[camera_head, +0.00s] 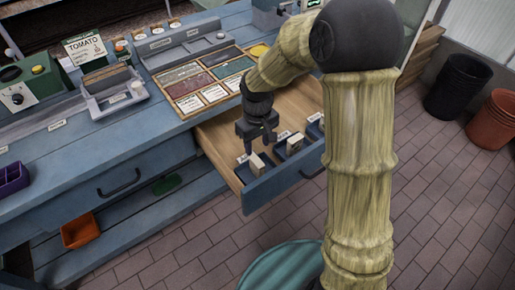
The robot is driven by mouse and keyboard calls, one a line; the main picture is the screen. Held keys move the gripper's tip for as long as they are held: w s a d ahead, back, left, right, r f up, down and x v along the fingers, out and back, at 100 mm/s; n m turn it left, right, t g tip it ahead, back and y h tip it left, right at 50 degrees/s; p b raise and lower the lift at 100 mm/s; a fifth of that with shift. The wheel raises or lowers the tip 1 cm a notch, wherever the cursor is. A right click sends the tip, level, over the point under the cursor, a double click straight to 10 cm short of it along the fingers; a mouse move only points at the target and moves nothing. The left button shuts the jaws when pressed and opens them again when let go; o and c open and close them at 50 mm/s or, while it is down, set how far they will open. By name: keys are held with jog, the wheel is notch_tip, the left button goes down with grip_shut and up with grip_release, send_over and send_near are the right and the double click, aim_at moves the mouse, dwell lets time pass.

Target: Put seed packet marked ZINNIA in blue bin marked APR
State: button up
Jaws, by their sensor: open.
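My gripper (259,147) points down, open, over the front part of an open wooden drawer (222,138). Small dark blue bins stand in a row in the drawer: one at left (244,173), one in the middle (281,153), one at right (315,131). Each has a white label too small to read, so I cannot tell which is APR. A cream packet (257,166) stands at the left bin, just below my gripper; whether the fingers touch it is unclear. Another cream packet (294,144) stands in the middle bin. I cannot read ZINNIA on any packet.
An orange bin (80,232) sits on the lower shelf. A teal round top (283,266) stands before the drawer.

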dwell(0.7)
jog(key=s+d+r+m, duration=0.1)
jog(key=d, duration=0.1)
jog(key=s+d+r+m, duration=0.1)
jog(key=s+d, duration=0.1)
jog(key=d, duration=0.1)
jog(key=s+d+r+m+t, duration=0.1)
jog(key=s+d, duration=0.1)
jog(key=shift+s+d, duration=0.2)
jog(key=shift+d, duration=0.15)
jog(key=s+d+r+m+t, duration=0.1)
jog(key=s+d+m, duration=0.2)
jog(key=s+d, duration=0.2)
jog(key=shift+s+d+r+m+t, duration=0.15)
jog(key=shift+s+d+m+t, duration=0.2)
jog(key=shift+s, duration=0.65)
jog(key=shift+c, duration=0.3)
